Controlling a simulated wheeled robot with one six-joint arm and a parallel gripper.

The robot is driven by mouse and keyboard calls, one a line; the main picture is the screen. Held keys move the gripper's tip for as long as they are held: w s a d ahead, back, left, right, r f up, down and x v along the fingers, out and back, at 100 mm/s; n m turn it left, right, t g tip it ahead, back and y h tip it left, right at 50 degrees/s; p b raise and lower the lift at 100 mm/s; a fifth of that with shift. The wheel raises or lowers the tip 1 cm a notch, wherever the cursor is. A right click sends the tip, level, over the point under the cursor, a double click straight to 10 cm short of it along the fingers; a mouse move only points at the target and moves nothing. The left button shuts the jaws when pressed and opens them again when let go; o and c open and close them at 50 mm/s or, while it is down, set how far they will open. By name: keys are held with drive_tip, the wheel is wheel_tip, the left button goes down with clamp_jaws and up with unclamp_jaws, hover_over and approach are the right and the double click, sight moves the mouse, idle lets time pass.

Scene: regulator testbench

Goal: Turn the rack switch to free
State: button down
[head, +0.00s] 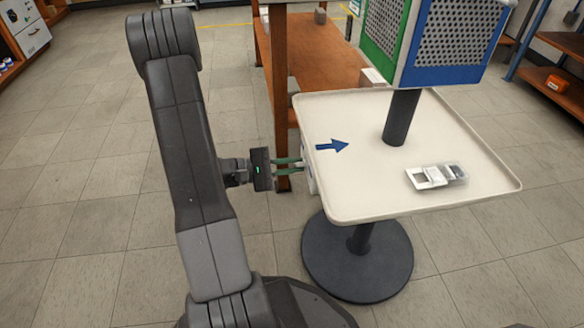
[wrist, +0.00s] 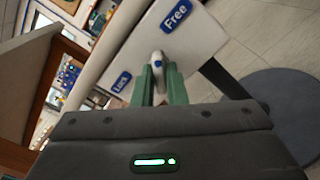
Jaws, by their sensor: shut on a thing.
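The white switch plate (wrist: 195,38) is on the side of the table and carries two blue labels, Free (wrist: 176,16) and Lock (wrist: 121,81). The pale switch knob (wrist: 158,62) with a small blue mark sits between the labels. My gripper (wrist: 158,78) has its green fingers shut on the knob, one on each side. Which label the knob points to, I cannot tell. In the head view my gripper (head: 299,163) reaches the plate (head: 309,170) at the table's left edge. The rack (head: 442,45) of green and blue perforated panels stands on a dark post.
The cream tabletop (head: 400,190) has a blue arrow (head: 332,146) pointing right and a small pack (head: 437,177) on it. Its round dark base (head: 357,265) stands below. A wooden shelf unit (head: 320,60) is behind. Floor is clear to the left.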

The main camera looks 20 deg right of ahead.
idle(0.4)
drive_tip(key=c, duration=1.5)
unclamp_jaws()
drive_tip(key=shift+o, duration=0.2)
drive_tip(key=shift+a, duration=0.1)
drive_tip(key=p+v, duration=0.4)
drive_tip(key=v, duration=0.9)
drive_tip(key=shift+w+a, duration=0.15)
drive_tip(key=shift+a, duration=0.15)
drive_tip(key=shift+d, duration=0.1)
drive_tip(key=b+x, duration=0.4)
drive_tip(key=x, duration=0.9)
drive_tip(key=shift+d, duration=0.3)
drive_tip(key=shift+a, duration=0.1)
